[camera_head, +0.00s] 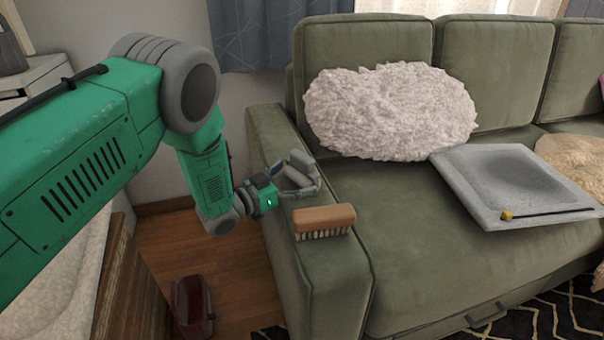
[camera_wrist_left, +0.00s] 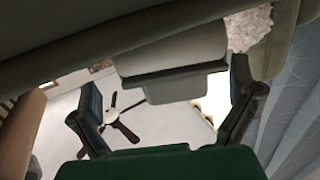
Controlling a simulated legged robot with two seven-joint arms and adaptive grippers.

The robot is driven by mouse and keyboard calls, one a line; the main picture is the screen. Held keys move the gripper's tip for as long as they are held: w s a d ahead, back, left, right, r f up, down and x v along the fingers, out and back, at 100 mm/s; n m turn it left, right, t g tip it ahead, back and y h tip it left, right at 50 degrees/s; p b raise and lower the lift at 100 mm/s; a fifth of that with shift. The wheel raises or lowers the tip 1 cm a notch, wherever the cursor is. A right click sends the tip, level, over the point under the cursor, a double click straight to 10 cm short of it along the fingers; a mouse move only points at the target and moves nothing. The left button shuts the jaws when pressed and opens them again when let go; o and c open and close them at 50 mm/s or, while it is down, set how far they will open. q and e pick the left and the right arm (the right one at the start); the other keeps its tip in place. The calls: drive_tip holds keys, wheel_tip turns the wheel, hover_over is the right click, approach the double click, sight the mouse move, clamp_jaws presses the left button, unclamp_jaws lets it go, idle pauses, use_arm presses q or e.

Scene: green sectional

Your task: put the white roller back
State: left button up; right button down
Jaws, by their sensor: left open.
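My left gripper (camera_head: 306,174) is open just above the green sofa's near-left armrest (camera_head: 335,270), beside a brush. The brush (camera_head: 324,217) has an orange-brown back and pale bristles and lies on the armrest, just in front of the gripper. My right gripper is out of view.
A fluffy pale cushion (camera_head: 390,112) leans on the sofa back. A grey square tray-like cushion (camera_head: 480,180) lies on the seat, with a thin yellow-tipped black stick (camera_head: 550,214) on it. A dark red object (camera_head: 192,306) stands on the floor.

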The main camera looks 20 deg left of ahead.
use_arm(q)
drive_tip(key=w+a+p+v, duration=0.1)
drive_tip(key=p+v, duration=0.1)
drive_tip(key=v, duration=0.8)
drive_tip(key=s+a+f+n+g+y, duration=0.1)
drive_tip(key=s+f+n+g+y, duration=0.55)
drive_tip(key=s+f, duration=0.95)
drive_tip(key=s+g+y, duration=0.4)
drive_tip(key=s+g, duration=0.4)
drive_tip(key=s, duration=1.3)
wheel_tip(320, 180, up, 7)
drive_tip(key=p, duration=0.7)
drive_tip(key=shift+f+p, duration=0.2)
drive_tip(key=shift+p, duration=0.2)
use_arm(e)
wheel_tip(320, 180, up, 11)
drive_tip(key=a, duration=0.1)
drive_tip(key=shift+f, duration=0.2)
